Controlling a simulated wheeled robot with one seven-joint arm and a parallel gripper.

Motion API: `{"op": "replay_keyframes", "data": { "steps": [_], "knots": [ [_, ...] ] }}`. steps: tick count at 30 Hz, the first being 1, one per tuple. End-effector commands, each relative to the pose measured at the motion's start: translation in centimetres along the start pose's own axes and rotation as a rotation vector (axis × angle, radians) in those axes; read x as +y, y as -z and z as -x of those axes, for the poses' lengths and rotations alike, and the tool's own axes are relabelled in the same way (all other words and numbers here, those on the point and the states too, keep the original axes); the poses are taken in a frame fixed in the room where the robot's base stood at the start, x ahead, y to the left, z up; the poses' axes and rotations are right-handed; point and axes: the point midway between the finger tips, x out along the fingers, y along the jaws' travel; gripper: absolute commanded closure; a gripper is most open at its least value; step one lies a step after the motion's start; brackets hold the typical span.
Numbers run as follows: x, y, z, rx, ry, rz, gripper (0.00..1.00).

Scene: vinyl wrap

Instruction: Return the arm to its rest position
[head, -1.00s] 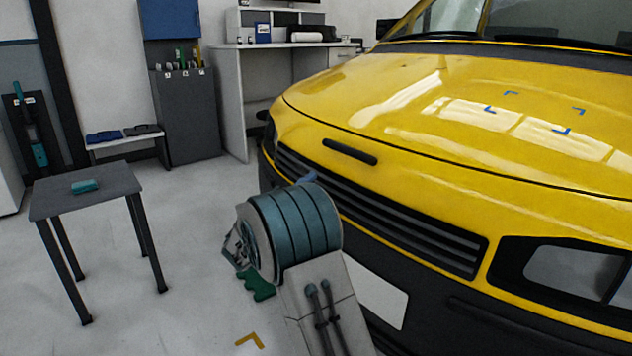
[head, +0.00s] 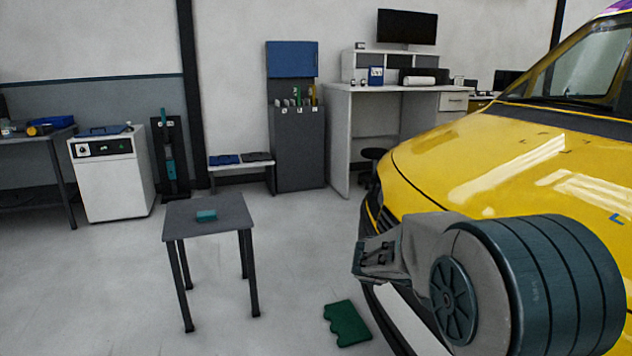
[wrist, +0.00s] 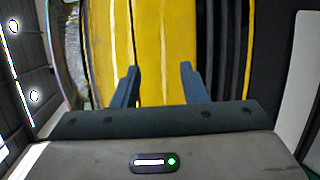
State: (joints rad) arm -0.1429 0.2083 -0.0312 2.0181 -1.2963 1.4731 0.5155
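My arm (head: 560,285) fills the lower right of the head view, with a large banded teal joint and a grey link reaching left, in front of the yellow van (head: 470,165). My gripper's fingers cannot be made out in the head view. In the wrist view my gripper (wrist: 158,85) shows two blue-grey fingers spread apart with nothing between them. Beyond them are the van's yellow bodywork (wrist: 160,40) and its dark grille (wrist: 225,50). How far the fingertips are from the van is hard to tell.
A small grey table (head: 225,222) holds a teal block (head: 206,216). A green wavy-edged piece (head: 347,323) shows low beside the van; I cannot tell whether it lies on the floor. A white cabinet (head: 112,180) and a desk (head: 338,140) stand behind. The left floor is open.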

Motion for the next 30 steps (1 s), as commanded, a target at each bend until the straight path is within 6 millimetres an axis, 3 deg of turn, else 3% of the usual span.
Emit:
{"op": "replay_keyframes", "data": {
  "steps": [1, 8, 15, 24, 30],
  "knots": [
    [1.9, -1.8, 0.6, -0.006, 0.070, 0.000, 0.60],
    [3.1, -8.2, 3.2, -0.002, 0.411, -0.005, 0.60],
    [4.6, -13.5, 8.0, 0.056, 0.745, -0.059, 0.60],
    [7.6, -18.0, 15.3, 0.187, 1.104, -0.201, 0.60],
    [9.0, -19.2, 18.5, 0.257, 1.241, -0.287, 0.60]
  ]
}}
